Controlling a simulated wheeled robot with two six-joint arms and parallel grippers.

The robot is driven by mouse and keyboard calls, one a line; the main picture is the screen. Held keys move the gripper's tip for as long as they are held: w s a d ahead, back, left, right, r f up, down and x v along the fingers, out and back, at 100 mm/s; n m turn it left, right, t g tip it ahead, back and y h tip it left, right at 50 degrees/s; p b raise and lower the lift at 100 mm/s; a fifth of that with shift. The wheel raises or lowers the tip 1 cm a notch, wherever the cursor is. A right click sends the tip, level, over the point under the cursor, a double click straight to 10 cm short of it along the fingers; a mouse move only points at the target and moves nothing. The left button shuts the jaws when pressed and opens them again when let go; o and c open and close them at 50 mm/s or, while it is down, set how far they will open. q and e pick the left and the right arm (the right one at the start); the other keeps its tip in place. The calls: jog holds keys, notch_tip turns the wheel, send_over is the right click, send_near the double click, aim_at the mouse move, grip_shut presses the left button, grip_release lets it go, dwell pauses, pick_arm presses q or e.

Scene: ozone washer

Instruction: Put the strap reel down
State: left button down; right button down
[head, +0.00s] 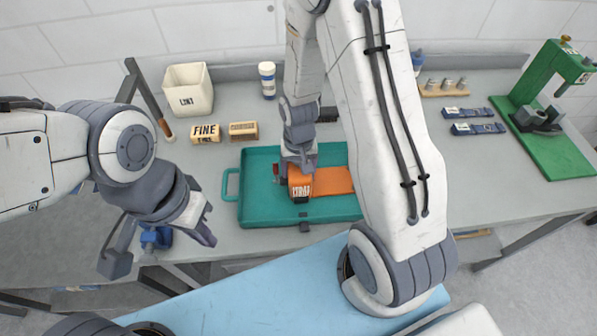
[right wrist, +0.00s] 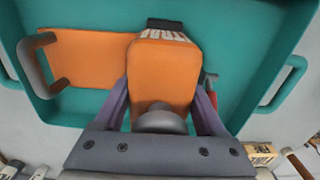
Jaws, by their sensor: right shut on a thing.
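In the right wrist view the reel (right wrist: 162,75) sits between the two fingers (right wrist: 162,108). I cannot tell whether the reel touches the tray. My left gripper (head: 208,224) looks open and empty, left of the tray.
A FINE box (head: 206,133), a second wooden block (head: 243,131), a LINT bin (head: 188,90) and a white-blue jar (head: 267,80) stand behind the tray. A green press (head: 545,100) and blue cases (head: 468,113) are at right. The bench front right of the tray is clear.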

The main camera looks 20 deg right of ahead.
jog(key=shift+f, duration=0.1)
grip_release()
